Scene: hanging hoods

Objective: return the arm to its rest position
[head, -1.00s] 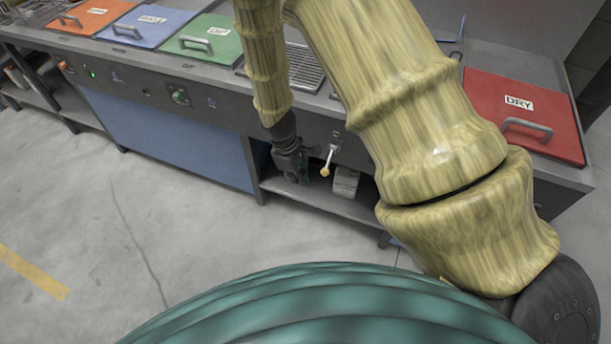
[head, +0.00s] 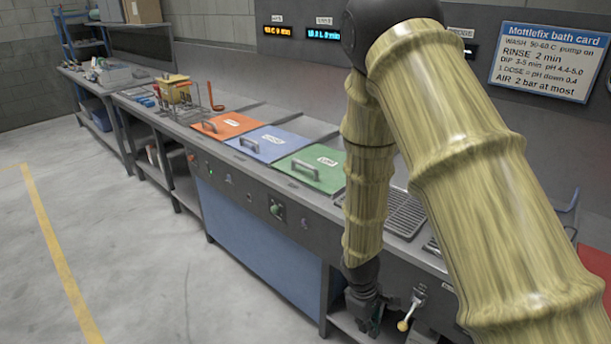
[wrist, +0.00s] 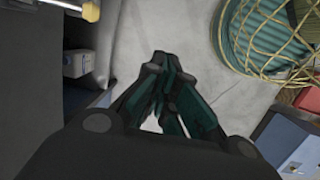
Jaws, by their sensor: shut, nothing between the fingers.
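My arm (head: 465,170), with a bamboo-like surface, reaches up and over in the head view, then hangs down in front of the bench. My gripper (head: 368,325) points down at the bench front, just left of a lever with a yellow knob (head: 403,325). In the wrist view my gripper (wrist: 165,115) is shut, its dark green fingers together with nothing between them. Grey floor shows below the fingertips.
The long bench carries an orange lid (head: 226,125), a blue lid (head: 264,143) and a green lid (head: 312,170). A bath card (head: 548,62) hangs on the back wall. The floor (head: 130,250) at left is open.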

